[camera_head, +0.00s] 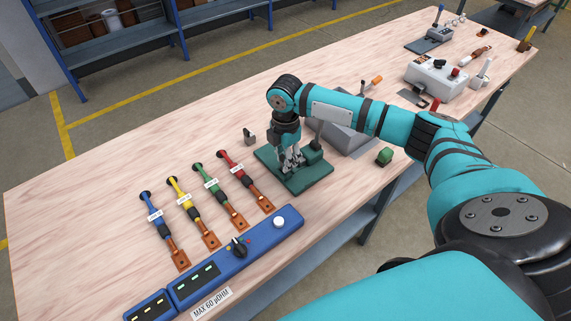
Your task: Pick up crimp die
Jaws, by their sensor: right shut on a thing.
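My right gripper (291,163) points down over the dark green base plate (303,188), in the middle of the table. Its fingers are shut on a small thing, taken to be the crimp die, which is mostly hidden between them. A green block (312,151) stands on the plate just right of the fingers. I cannot tell whether the held thing still touches the plate. My left gripper is not in view.
Several coloured cables (205,181) lie left of the plate, with a blue meter box (215,265) in front. A small grey block (250,137) stands behind the plate. A loose green block (384,157) and a grey control box (437,80) lie right.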

